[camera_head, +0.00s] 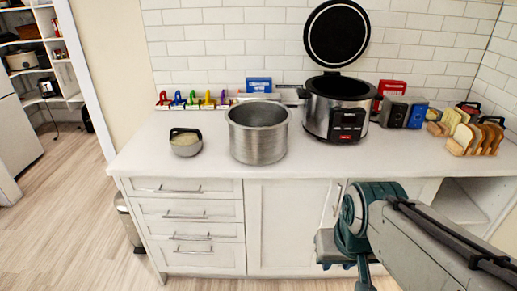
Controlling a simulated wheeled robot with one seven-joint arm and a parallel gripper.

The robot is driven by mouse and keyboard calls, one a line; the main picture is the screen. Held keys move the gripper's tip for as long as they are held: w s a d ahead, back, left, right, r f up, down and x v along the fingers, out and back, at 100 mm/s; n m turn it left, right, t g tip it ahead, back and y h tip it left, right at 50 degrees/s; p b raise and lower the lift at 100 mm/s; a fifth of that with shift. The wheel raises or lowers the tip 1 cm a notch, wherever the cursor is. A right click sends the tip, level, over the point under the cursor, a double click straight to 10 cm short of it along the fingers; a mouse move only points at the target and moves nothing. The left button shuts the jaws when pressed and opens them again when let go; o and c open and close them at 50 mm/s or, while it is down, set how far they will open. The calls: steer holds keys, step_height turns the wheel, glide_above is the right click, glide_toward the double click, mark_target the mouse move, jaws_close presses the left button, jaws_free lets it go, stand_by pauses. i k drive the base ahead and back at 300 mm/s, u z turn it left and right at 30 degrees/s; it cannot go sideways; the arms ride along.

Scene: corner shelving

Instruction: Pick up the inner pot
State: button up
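The inner pot (258,138) is a plain silver metal cylinder, open at the top. It stands upright on the white counter, left of the cooker. The rice cooker (337,112) is silver and black, with its round lid (337,35) raised. The inside of its well is mostly hidden from this angle. My arm comes in from the lower right. The end of the arm with my gripper (345,262) is in front of the cabinets, below the counter top, to the right of the pot and apart from it. Its fingers are not clear.
A small grey bowl of pale grains (186,142) stands left of the pot. Several coloured items (200,99) and a blue box (258,85) are behind it. Canisters (404,110) and bread racks (475,137) stand right of the cooker. The counter's front strip (215,170) is clear.

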mark_target(257, 129)
steer(key=k, duration=0.7)
steer(key=u, duration=0.85)
steer(key=i, duration=0.85)
steer(key=u, duration=0.45)
steer(key=i, duration=0.85)
steer(key=z, duration=0.9)
steer(key=i, duration=0.6)
steer(key=z, duration=0.45)
